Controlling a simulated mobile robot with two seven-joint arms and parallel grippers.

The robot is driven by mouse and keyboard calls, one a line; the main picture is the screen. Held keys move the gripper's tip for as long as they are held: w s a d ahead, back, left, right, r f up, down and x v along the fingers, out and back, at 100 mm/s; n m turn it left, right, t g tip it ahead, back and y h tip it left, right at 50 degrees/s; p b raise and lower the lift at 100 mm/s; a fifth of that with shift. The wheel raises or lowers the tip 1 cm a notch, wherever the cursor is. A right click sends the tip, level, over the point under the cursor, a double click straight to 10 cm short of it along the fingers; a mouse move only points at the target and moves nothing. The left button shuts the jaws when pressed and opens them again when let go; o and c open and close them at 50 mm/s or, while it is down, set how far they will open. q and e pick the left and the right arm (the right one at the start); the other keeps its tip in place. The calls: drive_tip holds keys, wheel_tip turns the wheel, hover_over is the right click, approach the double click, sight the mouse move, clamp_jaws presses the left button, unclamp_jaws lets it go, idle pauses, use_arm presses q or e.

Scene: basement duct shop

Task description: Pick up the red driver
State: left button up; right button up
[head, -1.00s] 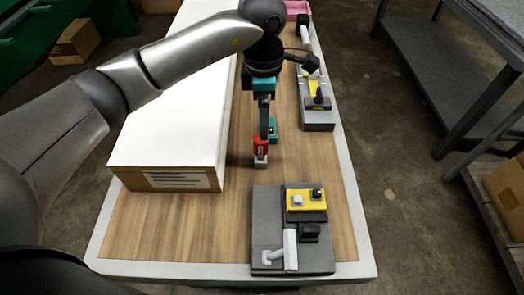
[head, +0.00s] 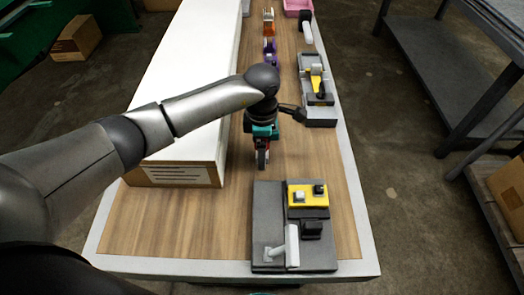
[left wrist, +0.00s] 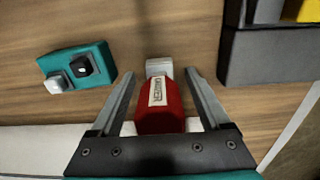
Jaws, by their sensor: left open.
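The red driver (left wrist: 160,108), with a white label and a pale grey end, lies between the fingers of my left gripper (left wrist: 161,78) in the left wrist view. The fingers are open, one on each side, with a gap to the driver near the tips. In the head view my left gripper (head: 262,158) points down at the wooden tabletop, and only a little red of the driver shows beside it. My right gripper is not in view.
A teal block with two knobs (left wrist: 77,68) lies near the driver. A long white box (head: 188,90) borders the left side. A dark board with a yellow block (head: 268,225) stands nearer me. Another grey fixture (head: 320,116) is at right. Bare wood (head: 225,215) lies between.

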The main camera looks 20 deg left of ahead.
use_arm(q)
drive_tip(key=shift+f, duration=0.45)
clamp_jaws()
idle(0.3)
drive_tip(key=shift+r, duration=0.1)
